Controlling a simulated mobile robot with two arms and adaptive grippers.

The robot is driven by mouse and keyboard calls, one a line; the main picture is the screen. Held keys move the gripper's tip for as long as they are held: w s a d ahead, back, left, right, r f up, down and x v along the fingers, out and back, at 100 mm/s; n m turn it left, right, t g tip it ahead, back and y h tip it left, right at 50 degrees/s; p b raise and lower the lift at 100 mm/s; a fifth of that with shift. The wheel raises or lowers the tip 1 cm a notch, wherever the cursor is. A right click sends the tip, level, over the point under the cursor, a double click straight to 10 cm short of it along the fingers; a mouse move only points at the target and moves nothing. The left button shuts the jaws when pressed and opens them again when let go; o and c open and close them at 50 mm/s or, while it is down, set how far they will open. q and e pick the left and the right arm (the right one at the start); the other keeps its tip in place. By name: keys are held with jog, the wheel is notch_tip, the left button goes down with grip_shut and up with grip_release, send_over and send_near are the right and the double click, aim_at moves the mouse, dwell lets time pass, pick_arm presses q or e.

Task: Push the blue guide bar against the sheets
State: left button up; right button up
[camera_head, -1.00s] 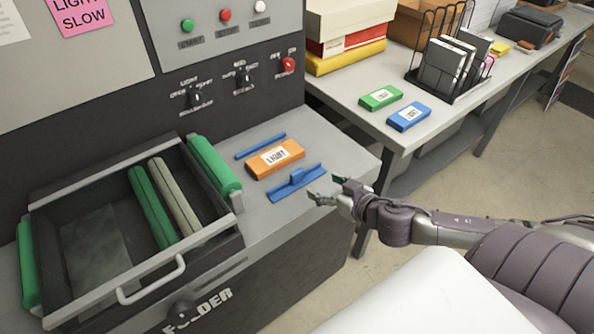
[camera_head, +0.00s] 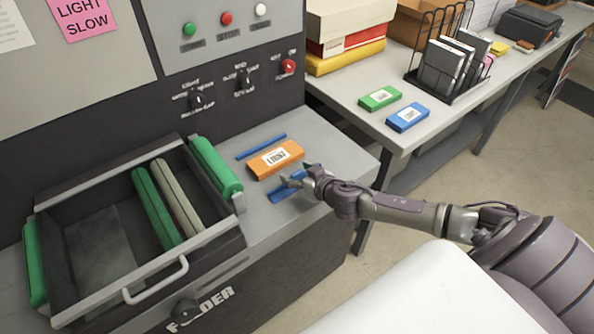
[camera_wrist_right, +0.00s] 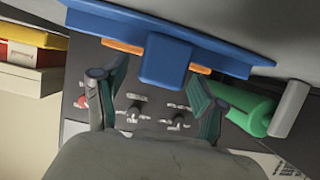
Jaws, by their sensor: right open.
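The blue guide bar (camera_head: 283,195) lies on the grey machine top, in front of an orange pack (camera_head: 276,159) labelled LIGHT. My right gripper (camera_head: 296,177) is over the bar and hides much of it, including its raised block. In the right wrist view the bar (camera_wrist_right: 225,58) crosses the top, and its block (camera_wrist_right: 165,60) shows between the two open fingers of the gripper (camera_wrist_right: 155,95). Orange edges (camera_wrist_right: 122,46) show just beyond the bar. I cannot tell whether the fingers touch the block. No loose sheets can be made out. My left gripper is out of view.
A thin blue strip (camera_head: 261,146) lies behind the orange pack. To the left is an open tray (camera_head: 135,283) with green rollers (camera_head: 216,168). Knobs (camera_head: 242,82) are on the panel behind. A side table (camera_head: 385,135) holds green and blue packs.

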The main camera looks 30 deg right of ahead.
grip_shut()
jog(key=w, duration=0.5)
jog(key=shift+w+a+f, duration=0.1)
jog(key=shift+w+a, duration=0.05)
jog(key=shift+a, duration=0.1)
dwell(0.4)
grip_release()
jog(key=v, duration=1.2)
jog(key=shift+d, duration=0.1)
